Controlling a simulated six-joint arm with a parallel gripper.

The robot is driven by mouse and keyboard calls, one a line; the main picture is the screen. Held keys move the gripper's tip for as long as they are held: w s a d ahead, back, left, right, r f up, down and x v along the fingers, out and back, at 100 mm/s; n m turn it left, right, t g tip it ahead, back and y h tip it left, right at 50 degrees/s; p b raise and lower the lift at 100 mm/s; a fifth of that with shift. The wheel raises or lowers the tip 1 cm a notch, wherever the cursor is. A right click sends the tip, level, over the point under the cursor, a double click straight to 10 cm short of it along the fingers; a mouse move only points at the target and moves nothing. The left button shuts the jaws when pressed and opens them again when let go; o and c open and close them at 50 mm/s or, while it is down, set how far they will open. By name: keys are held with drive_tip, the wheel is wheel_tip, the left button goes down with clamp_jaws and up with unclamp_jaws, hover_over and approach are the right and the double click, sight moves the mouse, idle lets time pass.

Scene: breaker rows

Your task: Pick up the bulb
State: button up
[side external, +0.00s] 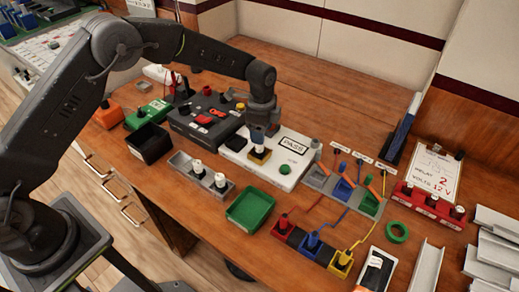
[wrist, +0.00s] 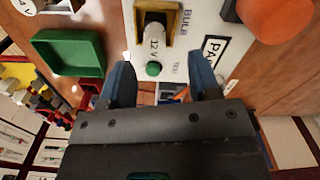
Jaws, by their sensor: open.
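A white bulb (wrist: 155,38) marked "12 V" sits in a yellow-edged socket (wrist: 172,12) labelled "BULB" on a white tester. In the side view, the tester (side external: 285,172) has a "PASS" window and a green button, and my gripper (side external: 258,132) is just above its yellow socket (side external: 260,156). There the bulb is mostly hidden by my gripper. In the wrist view, my gripper's blue fingers (wrist: 162,82) are open with no object held between them; the bulb is ahead of them.
A grey holder (side external: 188,177) with white bulbs and an empty green tray (side external: 250,208) stand in front of the tester. A black bin (side external: 149,143) is at left. Coloured cable blocks and a red rack (side external: 431,204) are at right. A clipboard (side external: 436,170) reads "RELAY 2, VOLTS 12 V".

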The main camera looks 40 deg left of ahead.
sight(259, 149)
drive_tip(key=shift+s+f, duration=0.15)
drive_tip(key=shift+f, duration=1.25)
drive_tip(key=shift+s+f, duration=0.15)
drive_tip(key=shift+f, duration=1.2)
drive_tip(key=shift+c, duration=0.3)
clamp_jaws()
drive_tip(key=shift+r, duration=0.1)
drive_tip(key=shift+r, duration=0.1)
